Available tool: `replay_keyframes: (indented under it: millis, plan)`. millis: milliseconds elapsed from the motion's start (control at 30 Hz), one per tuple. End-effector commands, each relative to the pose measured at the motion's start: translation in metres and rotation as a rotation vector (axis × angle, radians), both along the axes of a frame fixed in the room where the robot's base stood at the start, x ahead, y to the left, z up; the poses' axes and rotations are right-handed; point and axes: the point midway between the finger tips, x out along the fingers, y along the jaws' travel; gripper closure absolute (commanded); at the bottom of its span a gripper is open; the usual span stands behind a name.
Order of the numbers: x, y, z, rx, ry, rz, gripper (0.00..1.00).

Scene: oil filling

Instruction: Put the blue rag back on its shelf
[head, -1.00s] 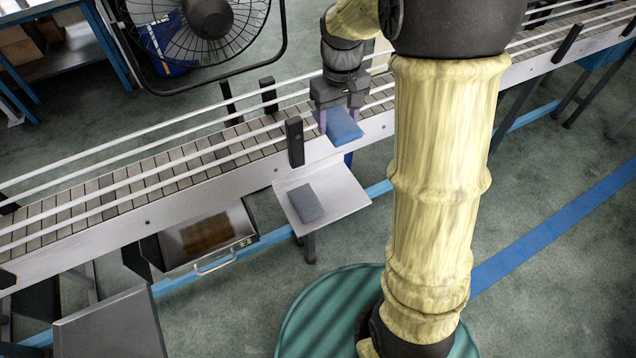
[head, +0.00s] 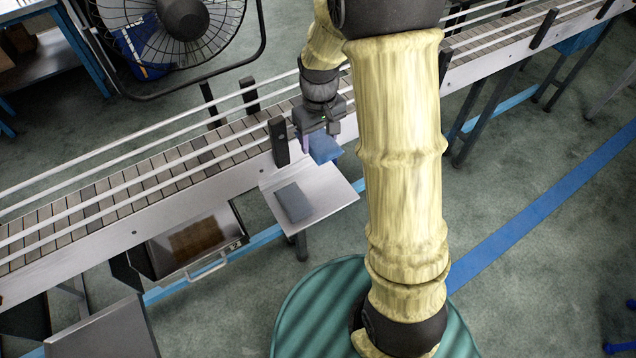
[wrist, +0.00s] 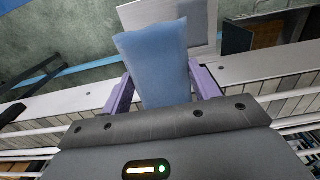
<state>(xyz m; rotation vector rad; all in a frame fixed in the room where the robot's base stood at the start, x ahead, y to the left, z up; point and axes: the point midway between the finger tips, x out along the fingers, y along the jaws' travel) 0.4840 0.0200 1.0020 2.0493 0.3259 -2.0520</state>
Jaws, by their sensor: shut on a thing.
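The blue rag (head: 324,148) is held by my gripper (head: 318,140) in the head view, just above the back right part of a small white shelf. In the wrist view the blue rag (wrist: 155,58) lies between the purple fingers of my gripper (wrist: 160,92), which are shut on it. The white shelf (head: 325,197) sticks out from the near side of the conveyor. A grey-blue block or folded cloth (head: 294,203) lies on the left part of the shelf. In the wrist view part of the shelf (wrist: 140,15) shows behind the rag.
The conveyor (head: 120,180) with white rails runs behind the shelf, and a dark post (head: 279,142) stands close left of my gripper. An open drawer (head: 215,262) with brown contents is at lower left. A large fan (head: 180,25) stands behind the conveyor.

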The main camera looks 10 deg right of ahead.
Motion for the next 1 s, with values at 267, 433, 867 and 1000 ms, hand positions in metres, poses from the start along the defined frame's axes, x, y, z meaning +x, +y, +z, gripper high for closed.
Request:
replay_keyframes:
  millis: [267, 433, 867, 1000]
  plan:
    - [-0.002, 0.000, -0.062, 0.000, 0.007, -0.001, 0.60]
    - [-0.001, 0.000, -0.098, 0.000, 0.005, 0.000, 0.60]
    - [0.000, -0.001, -0.159, 0.000, 0.000, -0.002, 0.60]
    - [0.000, -0.001, -0.159, 0.000, -0.001, -0.003, 0.60]
